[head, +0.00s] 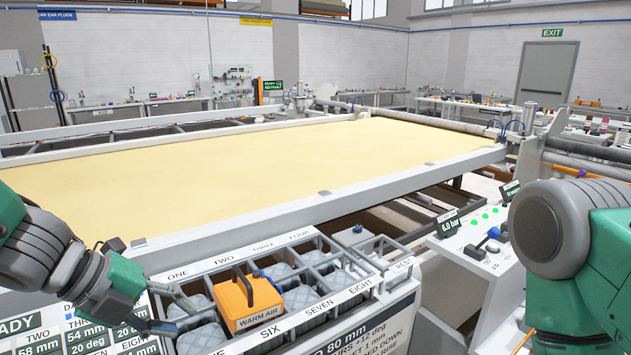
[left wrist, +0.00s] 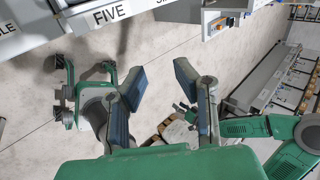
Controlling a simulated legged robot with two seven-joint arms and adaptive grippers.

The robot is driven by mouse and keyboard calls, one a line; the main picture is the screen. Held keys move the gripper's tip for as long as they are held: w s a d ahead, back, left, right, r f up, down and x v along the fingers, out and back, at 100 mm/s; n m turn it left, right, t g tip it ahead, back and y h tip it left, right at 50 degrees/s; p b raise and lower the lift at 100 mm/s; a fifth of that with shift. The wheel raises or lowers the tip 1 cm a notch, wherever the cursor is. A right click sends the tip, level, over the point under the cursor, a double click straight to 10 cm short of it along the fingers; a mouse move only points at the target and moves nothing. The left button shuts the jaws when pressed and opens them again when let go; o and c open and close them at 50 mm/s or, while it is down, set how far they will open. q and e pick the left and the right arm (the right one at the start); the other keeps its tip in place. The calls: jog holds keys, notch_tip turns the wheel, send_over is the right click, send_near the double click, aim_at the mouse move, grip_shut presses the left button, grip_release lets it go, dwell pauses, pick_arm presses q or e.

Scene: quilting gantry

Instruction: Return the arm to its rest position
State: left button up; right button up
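My left gripper (head: 183,313) is at the left front of the slotted rack (head: 305,322), beside the slots labelled ONE and FIVE. Its two fingers are spread with nothing between them. In the left wrist view the open fingers (left wrist: 158,80) show bare floor between them, with the label FIVE above. The orange WARM AIR block (head: 247,300) sits in the rack, just right of the fingers and apart from them. My right arm (head: 560,235) is bent at the right edge; its gripper is out of sight.
Grey padded blocks (head: 298,299) fill several other rack slots. A small REST bay (head: 403,268) is at the rack's right end. The large cream quilting bed (head: 260,170) lies behind. A control panel (head: 477,240) reading 6.0 bar stands to the right.

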pick_arm(q)
jog(key=s+f+n+g+y+b, duration=0.1)
jog(key=s+f+n+b, duration=0.2)
jog(key=s+f+n, duration=0.8)
jog(key=f+n+g+y+b, duration=0.1)
jog(key=f+n+b, duration=0.4)
jog(key=f, duration=1.2)
jog(key=s+a+f+n+g+y+b, duration=0.1)
jog(key=s+a+f+n+y, duration=0.3)
jog(key=s+a+f+n, duration=0.3)
jog(key=s+f+n, duration=0.4)
jog(key=s+n, duration=0.1)
jog(key=s, duration=0.1)
jog(key=shift+a+f+g+y, duration=0.2)
jog(key=shift+f+g+y, duration=0.1)
jog(key=shift+g+y, duration=0.1)
jog(key=shift+o, duration=0.4)
